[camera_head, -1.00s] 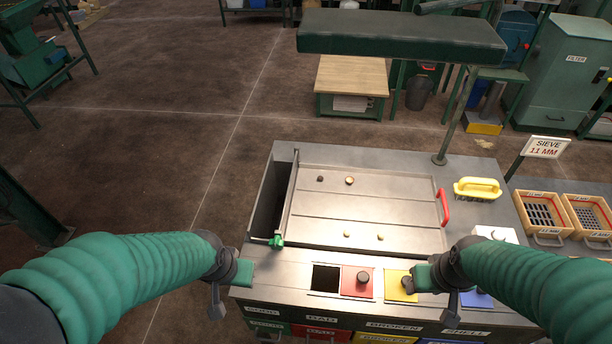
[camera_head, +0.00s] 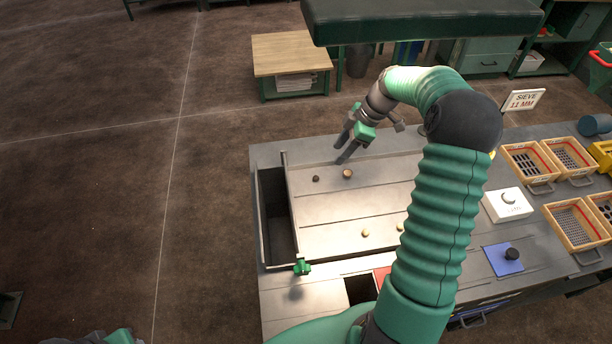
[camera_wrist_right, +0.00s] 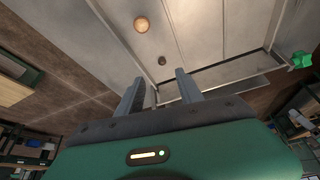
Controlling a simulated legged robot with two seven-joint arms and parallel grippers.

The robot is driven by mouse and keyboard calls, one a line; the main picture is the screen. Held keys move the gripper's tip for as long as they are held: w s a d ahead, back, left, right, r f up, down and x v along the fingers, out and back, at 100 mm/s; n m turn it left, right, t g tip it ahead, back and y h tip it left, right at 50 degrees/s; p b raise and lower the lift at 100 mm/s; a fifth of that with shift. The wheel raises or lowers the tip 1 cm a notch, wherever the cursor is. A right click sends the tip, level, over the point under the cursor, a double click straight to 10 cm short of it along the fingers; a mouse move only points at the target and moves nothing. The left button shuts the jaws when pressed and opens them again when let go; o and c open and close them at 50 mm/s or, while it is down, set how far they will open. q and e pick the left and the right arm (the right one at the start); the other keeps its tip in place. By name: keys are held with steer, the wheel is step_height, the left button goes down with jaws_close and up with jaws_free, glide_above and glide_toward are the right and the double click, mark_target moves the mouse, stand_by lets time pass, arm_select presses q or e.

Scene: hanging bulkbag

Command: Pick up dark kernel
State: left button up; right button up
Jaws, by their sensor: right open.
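The dark kernel (camera_head: 316,179) lies on the upper left of the pale sorting tray (camera_head: 330,208); the right wrist view also shows it (camera_wrist_right: 161,60), beyond and between the fingertips. A larger brown kernel (camera_head: 348,173) lies just right of it and shows in the right wrist view (camera_wrist_right: 141,24). My right gripper (camera_head: 343,150) is open and empty, above the tray's far edge, behind both kernels. Its fingers (camera_wrist_right: 159,88) point toward the tray. A sliver of my left arm's end (camera_head: 118,337) shows at the bottom left; its jaws cannot be made out.
Two pale kernels (camera_head: 365,233) lie lower on the tray, partly near my right arm. A dark slot (camera_head: 277,215) runs along the tray's left side, with a green handle (camera_head: 302,267) below. A dark padded beam (camera_head: 420,20) hangs behind my right arm. Sieve boxes (camera_head: 528,165) stand right.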

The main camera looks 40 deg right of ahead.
glide_above(317, 177)
steer(key=s+d, duration=0.1)
step_height(317, 177, down, 7)
steer(key=shift+d+r+p, duration=0.1)
steer(key=shift+r+p, duration=0.05)
steer(key=shift+p, duration=0.2)
steer(key=x, duration=0.3)
steer(key=shift+s+d+f+p, duration=0.2)
steer(key=shift+f+p, duration=0.15)
steer(key=shift+f, duration=0.15)
steer(key=shift+w+d+f, duration=0.1)
steer(key=shift+d+f, duration=0.15)
steer(key=shift+f, duration=0.05)
steer(key=shift+a+r, duration=0.1)
steer(key=shift+a, duration=0.2)
steer(key=c, duration=0.6)
jaws_close()
steer(key=shift+d, duration=0.1)
